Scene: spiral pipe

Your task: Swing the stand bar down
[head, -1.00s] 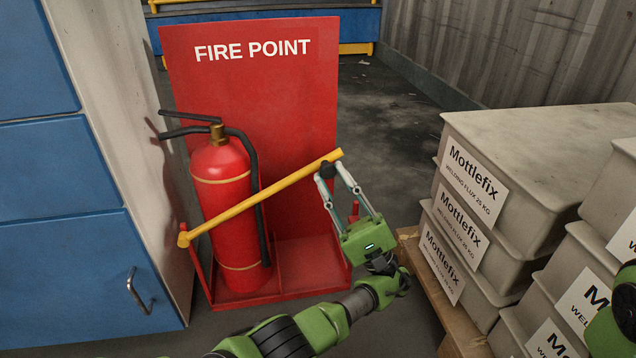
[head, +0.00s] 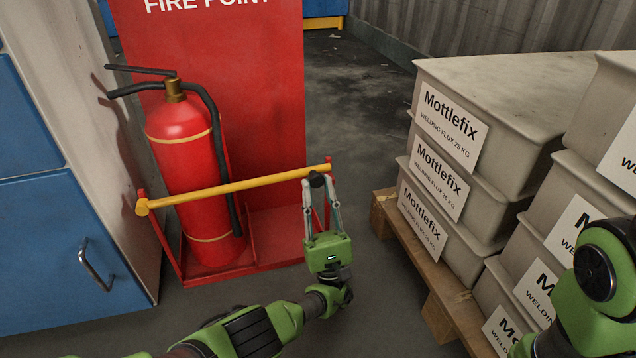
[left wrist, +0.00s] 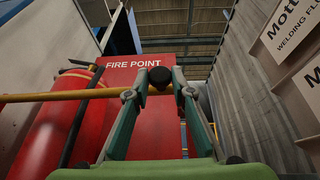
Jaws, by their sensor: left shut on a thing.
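The stand bar (head: 235,186) is yellow and crosses in front of the red fire extinguisher (head: 183,135) in the red stand (head: 240,262). Its left end is at the stand's left post. Its right end is by the right post, and it looks about parallel to the stand's front edge; I cannot tell if it touches that post. My left gripper (head: 318,182) is shut on the black knob near the bar's right end. The left wrist view shows the knob (left wrist: 160,78) between the fingertips and the bar (left wrist: 60,95) behind. My right gripper is out of view.
Grey Mottlefix boxes (head: 480,105) stand on a wooden pallet (head: 415,250) to the right, close to my left gripper. A blue cabinet (head: 60,240) stands at the left. Part of my right arm shows at the right edge.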

